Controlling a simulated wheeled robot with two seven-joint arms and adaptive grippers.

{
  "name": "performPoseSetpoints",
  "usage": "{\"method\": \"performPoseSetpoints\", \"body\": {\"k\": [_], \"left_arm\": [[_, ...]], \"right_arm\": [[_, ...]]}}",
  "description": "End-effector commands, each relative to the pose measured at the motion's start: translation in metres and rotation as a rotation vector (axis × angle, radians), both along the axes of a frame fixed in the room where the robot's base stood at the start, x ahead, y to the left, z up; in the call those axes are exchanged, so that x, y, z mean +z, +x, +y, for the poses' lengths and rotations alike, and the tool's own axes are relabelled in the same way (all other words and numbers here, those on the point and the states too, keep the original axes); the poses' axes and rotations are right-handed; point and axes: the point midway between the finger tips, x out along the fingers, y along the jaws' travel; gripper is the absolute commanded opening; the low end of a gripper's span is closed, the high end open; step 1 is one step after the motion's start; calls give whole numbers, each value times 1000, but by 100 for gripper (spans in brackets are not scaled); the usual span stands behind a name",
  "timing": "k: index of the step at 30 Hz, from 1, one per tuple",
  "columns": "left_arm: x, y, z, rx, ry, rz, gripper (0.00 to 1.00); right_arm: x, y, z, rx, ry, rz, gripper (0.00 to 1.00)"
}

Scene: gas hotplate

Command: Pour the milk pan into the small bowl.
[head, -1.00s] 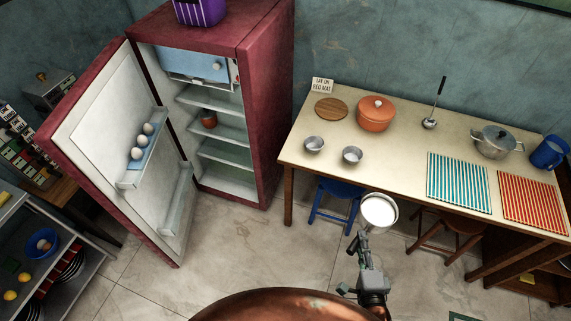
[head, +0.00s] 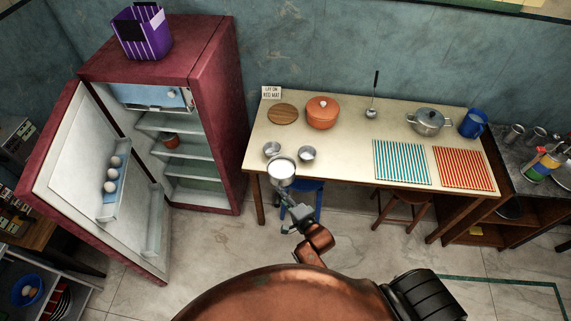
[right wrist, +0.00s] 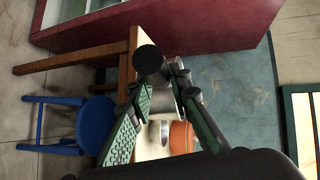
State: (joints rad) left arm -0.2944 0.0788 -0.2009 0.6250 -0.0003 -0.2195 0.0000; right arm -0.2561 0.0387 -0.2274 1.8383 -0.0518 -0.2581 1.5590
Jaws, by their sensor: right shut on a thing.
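My right gripper (head: 291,203) is shut on the milk pan (head: 281,168), a small pan filled to near its rim with white liquid. I hold the pan about level by its handle. In the head view it appears over the table's front edge, just in front of two small grey metal bowls. One bowl (head: 271,149) is at the left and the other (head: 307,153) at the right; I cannot tell which is the small bowl. In the right wrist view my right gripper (right wrist: 160,82) has the dark handle end (right wrist: 149,60) between its fingers. My left gripper is not in view.
The table (head: 342,154) also bears a wooden board (head: 283,114), an orange pot (head: 322,112), a ladle (head: 372,110), a steel pot (head: 429,121), a blue jug (head: 473,124), a blue striped mat (head: 402,162) and a red striped mat (head: 464,169). The open fridge (head: 215,120) stands at the left.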

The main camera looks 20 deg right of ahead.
Motion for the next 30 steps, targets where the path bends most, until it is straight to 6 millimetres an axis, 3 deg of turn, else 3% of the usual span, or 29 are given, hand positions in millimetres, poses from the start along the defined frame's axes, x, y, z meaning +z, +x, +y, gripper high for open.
{"method": "performPoseSetpoints", "body": {"k": [1, 3, 12, 20, 30], "left_arm": [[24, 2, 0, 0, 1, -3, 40], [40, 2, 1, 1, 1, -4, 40], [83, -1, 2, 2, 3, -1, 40], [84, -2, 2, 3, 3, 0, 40], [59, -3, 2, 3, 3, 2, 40]], "right_arm": [[20, 17, -6, -1, -1, -12, 0], [23, 34, -15, -5, -1, -13, 0], [31, 81, -44, -45, 0, -10, 0], [26, 89, -52, -55, 5, -8, 0], [13, 88, -65, -56, 81, -10, 0]]}}
